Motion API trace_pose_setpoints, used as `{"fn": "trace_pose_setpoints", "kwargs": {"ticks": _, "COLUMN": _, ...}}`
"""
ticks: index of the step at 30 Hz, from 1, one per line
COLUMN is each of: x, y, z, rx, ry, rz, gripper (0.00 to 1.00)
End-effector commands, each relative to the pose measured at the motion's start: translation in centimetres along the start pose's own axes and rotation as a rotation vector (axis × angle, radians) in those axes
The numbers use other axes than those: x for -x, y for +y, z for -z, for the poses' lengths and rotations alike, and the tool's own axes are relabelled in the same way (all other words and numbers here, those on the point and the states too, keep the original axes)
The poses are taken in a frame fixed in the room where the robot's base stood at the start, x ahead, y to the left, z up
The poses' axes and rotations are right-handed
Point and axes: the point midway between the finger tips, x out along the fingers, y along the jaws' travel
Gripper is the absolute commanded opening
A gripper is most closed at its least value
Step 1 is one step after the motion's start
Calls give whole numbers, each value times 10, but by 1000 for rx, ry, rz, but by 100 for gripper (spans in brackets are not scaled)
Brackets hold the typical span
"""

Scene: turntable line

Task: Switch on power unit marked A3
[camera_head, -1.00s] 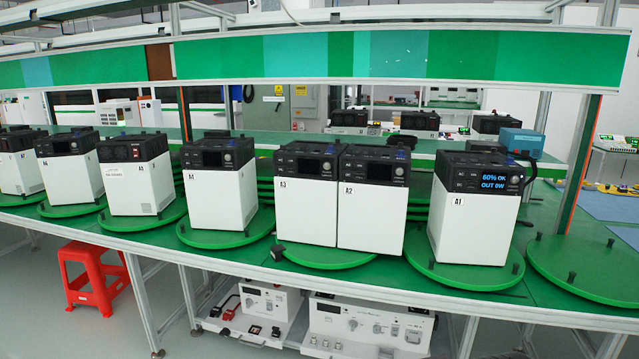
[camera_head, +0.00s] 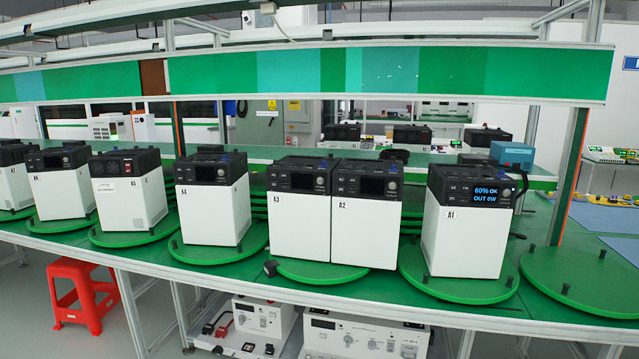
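The power unit marked A3 (camera_head: 297,222) is a white box with a black top and front panel. It stands upright on a green turntable (camera_head: 313,273) near the middle of the bench. Its small screen (camera_head: 303,181) is dark. The unit marked A2 (camera_head: 364,228) stands close against its right side on the same turntable, also with a dark screen. The unit marked A1 (camera_head: 463,236) stands on its own turntable to the right. Its screen is lit with blue text that starts with 60% OK. My gripper is not in view.
Units marked A4 (camera_head: 212,215) and A5 (camera_head: 130,202), and others further left, stand on turntables along the green bench. An empty turntable (camera_head: 585,275) is at the right. A red stool (camera_head: 84,292) stands on the floor at the left. A green overhead panel (camera_head: 240,75) spans above.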

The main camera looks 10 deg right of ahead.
Motion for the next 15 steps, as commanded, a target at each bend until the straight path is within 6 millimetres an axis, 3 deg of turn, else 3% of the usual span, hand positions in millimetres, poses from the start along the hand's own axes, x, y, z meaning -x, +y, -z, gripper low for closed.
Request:
{"fn": "trace_pose_setpoints", "kwargs": {"ticks": 3, "x": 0, "y": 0, "z": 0, "rx": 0, "ry": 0, "rz": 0, "gripper": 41}}
{"fn": "trace_pose_setpoints", "kwargs": {"ticks": 7, "x": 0, "y": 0, "z": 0, "rx": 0, "ry": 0, "rz": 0, "gripper": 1}}
{"fn": "trace_pose_setpoints", "kwargs": {"ticks": 15, "x": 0, "y": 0, "z": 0, "rx": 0, "ry": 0, "rz": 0, "gripper": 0}}
